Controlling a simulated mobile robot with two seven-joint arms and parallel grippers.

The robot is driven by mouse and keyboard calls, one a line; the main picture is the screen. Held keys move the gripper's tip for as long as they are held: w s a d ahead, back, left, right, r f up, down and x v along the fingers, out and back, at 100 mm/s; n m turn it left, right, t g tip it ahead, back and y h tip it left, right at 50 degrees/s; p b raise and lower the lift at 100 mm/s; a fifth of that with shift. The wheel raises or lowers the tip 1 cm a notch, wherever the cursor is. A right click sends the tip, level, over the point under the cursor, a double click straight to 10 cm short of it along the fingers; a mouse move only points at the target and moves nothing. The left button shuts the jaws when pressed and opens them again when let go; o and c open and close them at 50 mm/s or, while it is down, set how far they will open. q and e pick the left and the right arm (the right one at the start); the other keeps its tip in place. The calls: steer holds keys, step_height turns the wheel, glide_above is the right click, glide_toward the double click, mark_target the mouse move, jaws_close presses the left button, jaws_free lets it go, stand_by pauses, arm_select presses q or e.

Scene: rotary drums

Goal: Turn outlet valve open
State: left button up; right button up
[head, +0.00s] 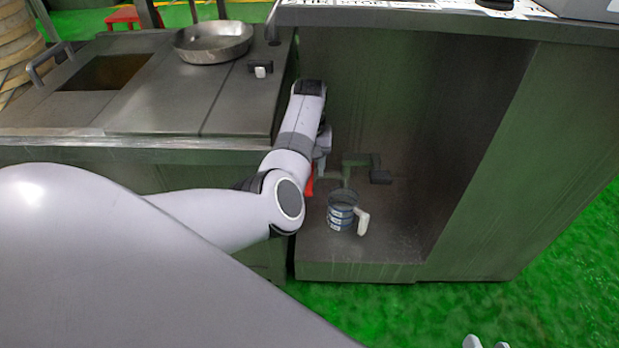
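My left arm reaches across the picture into the open recess of the green-grey cabinet. Its gripper (322,155) is at the recess's left side, mostly hidden by my wrist, so I cannot tell whether its fingers are open or touching anything. A small red part (309,187), perhaps the outlet valve's handle, shows just below it, partly covered by my arm. Dark pipework (359,160) with a short outlet stands to the right of the gripper. My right gripper (486,343) shows only as two pale, separated tips at the bottom edge.
A blue-banded cup (341,212) with a white handle (363,222) stands on the recess floor below the pipework. A metal pan (213,42) sits on the left counter (150,110). Cabinet walls bound the recess; green floor (570,270) is clear at the right.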

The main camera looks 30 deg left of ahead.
mark_target(309, 183)
arm_select(q)
step_height(309, 183, down, 4)
steer(key=shift+f+b, duration=0.2)
steer(key=shift+b, duration=0.65)
steer(key=shift+f, duration=0.35)
arm_select(e)
steer(key=shift+w+a+f+m+y, duration=0.15)
steer(key=shift+a+y, duration=0.25)
steer(key=shift+a, duration=0.1)
steer(key=shift+w+a+f+m+y, duration=0.1)
steer(key=shift+a+f+m+y, duration=0.05)
steer(key=shift+a+y, duration=0.3)
arm_select(q)
jaws_close()
